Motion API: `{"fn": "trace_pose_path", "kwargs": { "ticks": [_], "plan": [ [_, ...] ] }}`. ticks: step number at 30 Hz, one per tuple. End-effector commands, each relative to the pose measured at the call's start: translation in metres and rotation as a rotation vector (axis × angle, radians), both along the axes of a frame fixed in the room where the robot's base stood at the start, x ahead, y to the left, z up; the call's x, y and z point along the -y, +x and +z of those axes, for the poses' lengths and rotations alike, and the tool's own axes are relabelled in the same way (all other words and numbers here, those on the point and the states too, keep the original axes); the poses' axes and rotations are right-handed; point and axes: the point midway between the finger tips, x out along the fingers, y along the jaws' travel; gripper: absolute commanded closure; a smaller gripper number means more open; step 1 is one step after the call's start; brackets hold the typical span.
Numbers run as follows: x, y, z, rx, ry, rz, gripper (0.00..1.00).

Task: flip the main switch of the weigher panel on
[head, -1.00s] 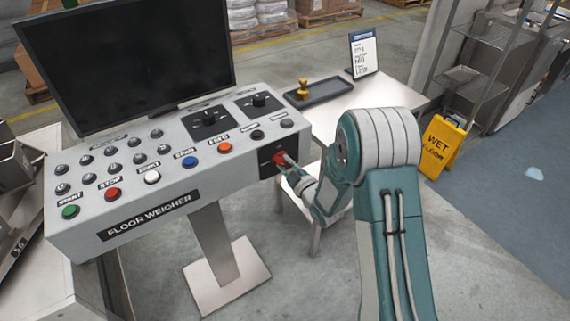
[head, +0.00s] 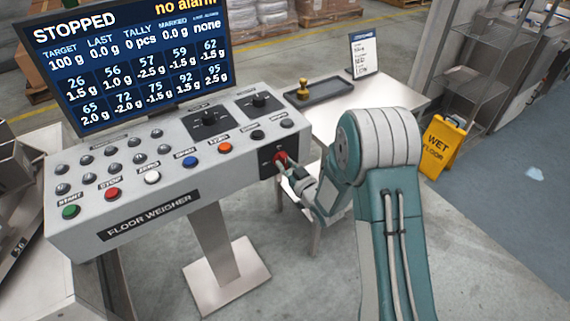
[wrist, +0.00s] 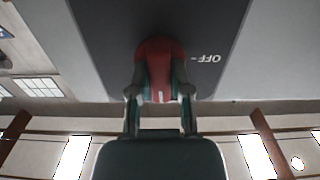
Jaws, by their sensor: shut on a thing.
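The weigher panel (head: 150,215) is a grey console lettered "FLOOR WEIGHER". Its main switch (head: 280,158) is a red knob on a dark plate at the panel's right end. In the wrist view the red knob (wrist: 158,65) sits between my fingers, with "OFF" lettered on the dark plate (wrist: 110,30) beside it. My gripper (wrist: 160,92) is shut on the red knob. In the head view my gripper (head: 288,170) reaches it from the right. The screen (head: 140,65) above the panel is lit and reads "STOPPED" and "no alarm".
Coloured buttons, including a green one (head: 71,211) and a red one (head: 113,193), line the panel top. A side table (head: 345,110) behind my arm holds a black tray (head: 325,95) and a sign card (head: 364,55). A yellow wet-floor sign (head: 440,145) stands at right.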

Motion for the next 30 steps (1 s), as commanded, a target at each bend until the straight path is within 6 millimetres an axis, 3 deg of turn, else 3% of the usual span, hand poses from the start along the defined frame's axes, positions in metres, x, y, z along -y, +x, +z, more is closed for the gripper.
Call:
{"fn": "trace_pose_path", "kwargs": {
  "ticks": [19, 20, 22, 30],
  "plan": [
    [0.0001, -0.0018, -0.0047, -0.043, 0.041, 0.001, 1.0],
    [0.0001, -0.0018, -0.0047, -0.043, 0.041, 0.001, 0.7],
    [0.0, -0.0017, -0.0044, -0.042, 0.041, 0.001, 0.4],
    [0.0001, -0.001, -0.0016, -0.035, 0.043, 0.0, 0.4]
  ]
}}
